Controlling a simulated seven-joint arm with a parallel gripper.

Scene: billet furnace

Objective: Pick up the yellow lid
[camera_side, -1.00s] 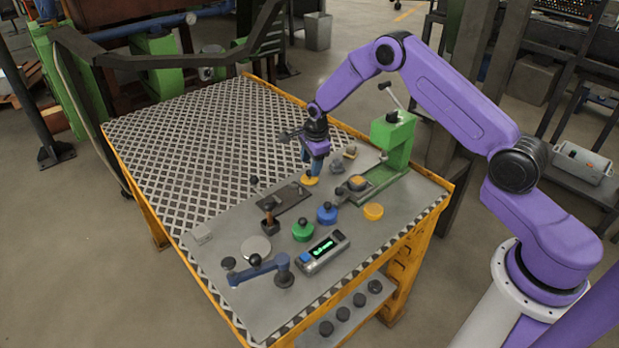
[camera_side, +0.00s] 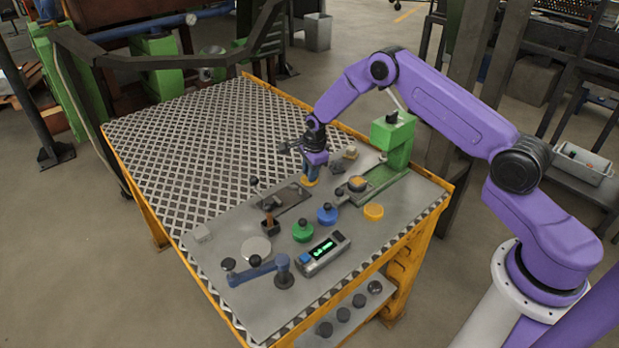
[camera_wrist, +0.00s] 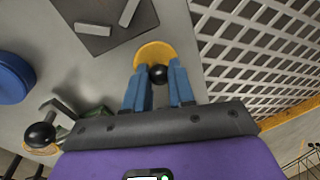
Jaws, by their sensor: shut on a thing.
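The yellow lid (camera_wrist: 153,52) is a flat round disc with a black knob (camera_wrist: 158,74). In the wrist view my gripper (camera_wrist: 158,82) has its two blue fingers on either side of the knob, shut on it. In the side view the lid (camera_side: 309,182) shows at the tips of my gripper (camera_side: 311,173), low at the grey plate near the fixture plate. I cannot tell whether it rests on the surface or is slightly clear of it. The fingers hide most of the knob in the side view.
The green press (camera_side: 394,140) stands to the right. Blue (camera_side: 327,214) and green (camera_side: 303,232) lids, a yellow disc (camera_side: 373,212) and a display box (camera_side: 322,253) lie nearer the front. A dark fixture plate (camera_side: 287,199) lies just left. The patterned tabletop (camera_side: 200,140) at left is clear.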

